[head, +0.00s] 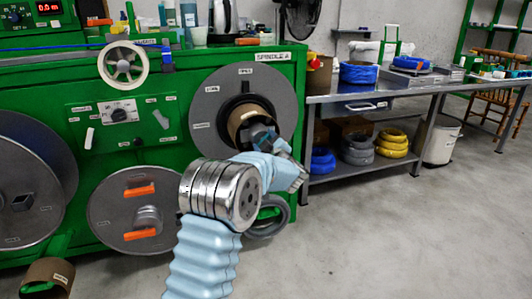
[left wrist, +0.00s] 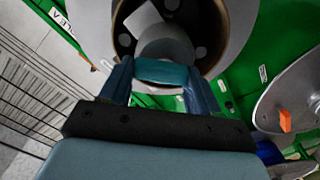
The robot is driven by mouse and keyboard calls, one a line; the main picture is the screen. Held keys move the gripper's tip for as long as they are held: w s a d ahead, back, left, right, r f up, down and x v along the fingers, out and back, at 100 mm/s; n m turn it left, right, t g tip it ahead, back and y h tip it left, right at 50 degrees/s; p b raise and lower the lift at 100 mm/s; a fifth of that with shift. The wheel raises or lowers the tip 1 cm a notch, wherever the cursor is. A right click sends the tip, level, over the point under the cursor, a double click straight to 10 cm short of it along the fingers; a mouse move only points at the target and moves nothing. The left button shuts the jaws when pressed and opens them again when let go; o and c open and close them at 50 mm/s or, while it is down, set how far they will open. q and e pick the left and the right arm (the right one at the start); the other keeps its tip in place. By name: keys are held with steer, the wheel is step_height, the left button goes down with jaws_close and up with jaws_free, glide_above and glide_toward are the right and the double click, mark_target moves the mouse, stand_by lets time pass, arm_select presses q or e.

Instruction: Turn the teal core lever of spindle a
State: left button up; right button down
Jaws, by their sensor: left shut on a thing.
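Spindle A is a large grey disc (head: 212,112) on the front of the green machine, with a label above it. A brown cardboard core (head: 240,120) sits at its centre. My left gripper (head: 262,138) reaches the core's open end and hides part of it. In the left wrist view, the teal core lever (left wrist: 162,72) lies between the two blue fingers of my left gripper (left wrist: 158,84), in front of the core's round opening (left wrist: 124,42). The gripper is shut on the lever. In the head view my wrist mostly hides the lever. My right gripper is out of view.
A lower disc with orange handles (head: 140,190) is left of my arm. A grey ring (head: 268,222) hangs below spindle A. A metal workbench (head: 385,95) with blue, grey and yellow coils stands to the right. The floor in front is clear.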

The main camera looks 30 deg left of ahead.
arm_select(q)
steer(key=shift+s+a+f+n+b, duration=0.1)
steer(key=shift+n+b, duration=2.1)
steer(key=shift+n, duration=0.15)
steer(key=shift+s+a+f+n+b, duration=0.1)
steer(key=shift+n+b, duration=2.05)
steer(key=shift+n, duration=0.2)
steer(key=o, duration=1.1)
steer(key=shift+c, duration=0.2)
steer(key=v, duration=1.4)
